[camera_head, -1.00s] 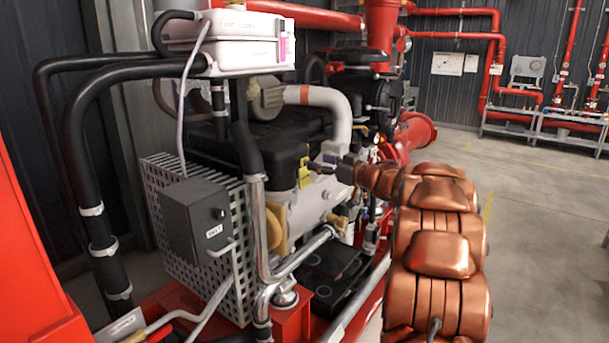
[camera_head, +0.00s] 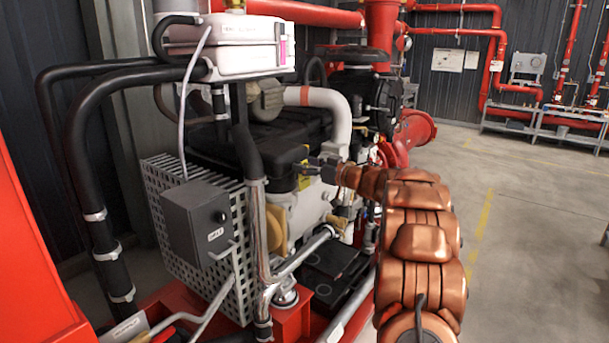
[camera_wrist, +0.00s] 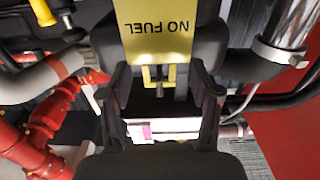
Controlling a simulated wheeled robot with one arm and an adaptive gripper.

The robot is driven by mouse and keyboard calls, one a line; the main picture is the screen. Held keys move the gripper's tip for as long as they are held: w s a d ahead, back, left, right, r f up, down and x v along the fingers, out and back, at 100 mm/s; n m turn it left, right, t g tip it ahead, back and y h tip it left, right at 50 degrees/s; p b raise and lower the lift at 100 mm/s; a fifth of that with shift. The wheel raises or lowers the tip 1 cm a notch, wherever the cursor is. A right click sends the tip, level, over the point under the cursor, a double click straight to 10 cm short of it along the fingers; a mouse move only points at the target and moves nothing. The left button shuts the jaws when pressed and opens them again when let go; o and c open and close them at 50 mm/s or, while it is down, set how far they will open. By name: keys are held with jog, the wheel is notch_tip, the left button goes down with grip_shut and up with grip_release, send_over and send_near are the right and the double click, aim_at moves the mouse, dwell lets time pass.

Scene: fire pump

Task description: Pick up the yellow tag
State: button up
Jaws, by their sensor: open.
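The yellow tag (camera_wrist: 157,28) reads "NO FUEL", upside down, at the top of the wrist view. A yellow bracket-like part shows just below it. In the head view the yellow tag (camera_head: 305,181) hangs at the front of the dark engine block, partly hidden by my gripper (camera_head: 312,167). In the wrist view my gripper (camera_wrist: 160,74) is open and empty, with one dark finger on each side below the tag. The tag's lower edge lies near the gap between the fingertips. I cannot tell whether a finger touches it.
A grey box (camera_head: 196,222) on a perforated guard (camera_head: 160,187) and a chrome pipe (camera_head: 261,230) stand left of my gripper. A white case (camera_head: 238,45) sits above. Red pipes (camera_wrist: 45,130) show left in the wrist view. The floor (camera_head: 520,220) at right is clear.

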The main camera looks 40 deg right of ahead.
jog(key=shift+w+a, duration=0.15)
jog(key=shift+w, duration=0.2)
jog(key=shift+c, duration=0.4)
jog(key=c, duration=1)
jog(key=shift+o, duration=0.2)
jog(key=shift+r, duration=0.15)
